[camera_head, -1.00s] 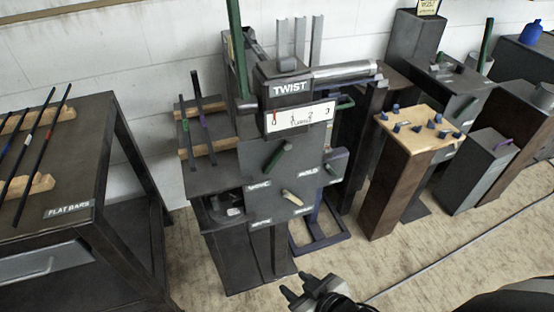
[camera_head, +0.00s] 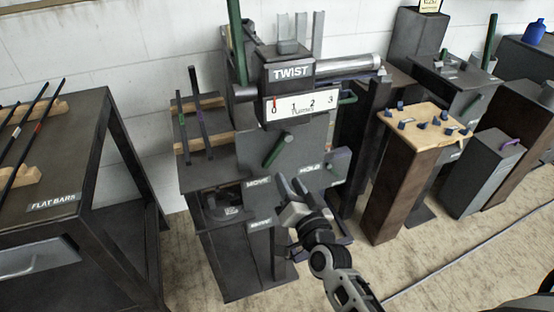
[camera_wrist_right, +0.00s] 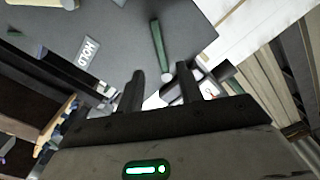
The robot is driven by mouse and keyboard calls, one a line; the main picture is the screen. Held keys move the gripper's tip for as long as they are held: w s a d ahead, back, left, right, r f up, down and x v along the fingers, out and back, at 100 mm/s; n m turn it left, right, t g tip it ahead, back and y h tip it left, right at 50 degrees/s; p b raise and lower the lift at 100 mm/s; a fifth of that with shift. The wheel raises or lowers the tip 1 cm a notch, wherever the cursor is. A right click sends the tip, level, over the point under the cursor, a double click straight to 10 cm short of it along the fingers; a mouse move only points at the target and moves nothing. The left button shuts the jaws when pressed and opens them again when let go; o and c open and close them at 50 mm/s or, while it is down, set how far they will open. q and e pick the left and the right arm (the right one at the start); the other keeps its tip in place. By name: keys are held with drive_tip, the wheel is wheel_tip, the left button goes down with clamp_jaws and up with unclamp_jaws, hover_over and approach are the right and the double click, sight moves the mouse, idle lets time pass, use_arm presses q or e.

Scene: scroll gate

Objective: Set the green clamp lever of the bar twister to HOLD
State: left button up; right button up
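The bar twister (camera_head: 292,72) stands in the middle of the head view. Its green clamp lever (camera_head: 277,150) sits on the grey front panel, slanting from upper right to lower left. The MOVE label (camera_head: 258,184) is below left of it and the HOLD label (camera_head: 308,167) below right. My right gripper (camera_head: 291,188) is in front of the panel, just below the lever. In the right wrist view its fingers (camera_wrist_right: 160,88) are apart and empty, with the green lever (camera_wrist_right: 160,48) beyond them, not between them. The HOLD label (camera_wrist_right: 88,52) is left of it. My left gripper is not in view.
A scale plate (camera_head: 300,104) reading 0 to 3 is above the lever. A rack with two bars (camera_head: 198,115) is at its left. The flat bars table (camera_head: 75,180) is far left. A wood-topped pedestal (camera_head: 405,185) stands right. My right gripper covers the panel's lower part.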

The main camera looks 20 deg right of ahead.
sight(275, 156)
drive_tip(key=w, duration=0.9)
drive_tip(key=shift+d, duration=0.25)
clamp_jaws()
